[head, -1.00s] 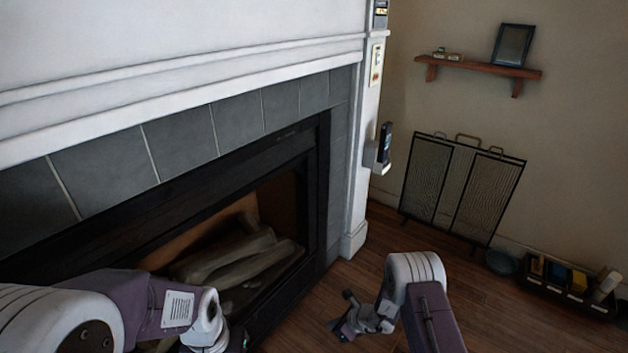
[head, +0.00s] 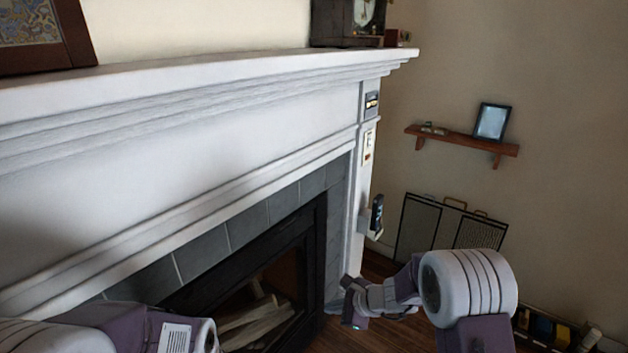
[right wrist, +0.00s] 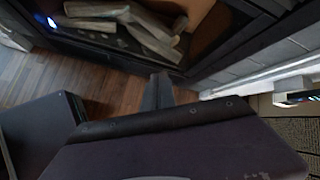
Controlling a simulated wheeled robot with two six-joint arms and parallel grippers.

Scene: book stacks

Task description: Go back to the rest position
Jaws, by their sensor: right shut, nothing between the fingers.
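My right gripper (head: 354,302) hangs in front of the right side of the fireplace, at the end of my right arm, clear of the surround. Its fingers also show in the right wrist view (right wrist: 159,92), shut with nothing held, over the wooden floor near the hearth edge. My left arm comes in at the lower left of the head view, in front of the fireplace. Its gripper lies out of the picture.
The white mantel (head: 200,85) spans the left and carries a clock (head: 350,20). A phone in a holder (head: 376,215) is on the pillar near my right gripper. A fire screen (head: 450,228), a shelf (head: 462,140) and a crate (head: 540,325) are at right.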

